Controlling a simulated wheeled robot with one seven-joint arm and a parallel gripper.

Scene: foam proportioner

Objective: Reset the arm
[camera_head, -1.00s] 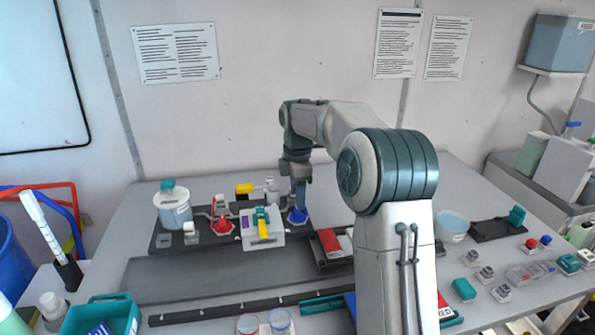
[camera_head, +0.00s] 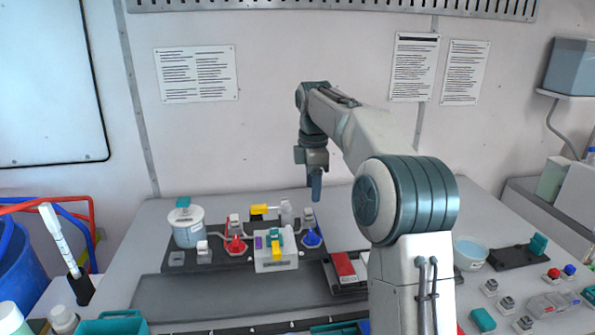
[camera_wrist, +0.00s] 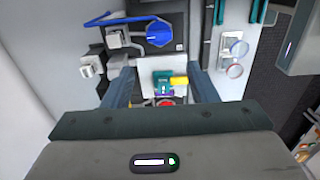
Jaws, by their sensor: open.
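My gripper (camera_head: 316,186) hangs in the air, pointing down, above the back of the worktop near the blue knob (camera_head: 312,238). In the wrist view my gripper (camera_wrist: 160,88) shows two fingers set well apart, with nothing between them that they hold. The white block with a yellow-and-teal valve (camera_head: 275,252) stands left of the blue knob and lies below the fingers in the wrist view (camera_wrist: 163,82). A red knob (camera_head: 236,245) sits left of the white block. The blue knob also shows in the wrist view (camera_wrist: 158,33).
A white bucket with a teal top (camera_head: 187,228) stands at the left of the dark board. A red-and-white item (camera_head: 344,266) lies right of the block. A bowl (camera_head: 470,252) and several small switches stand at the right. The air around my gripper is clear.

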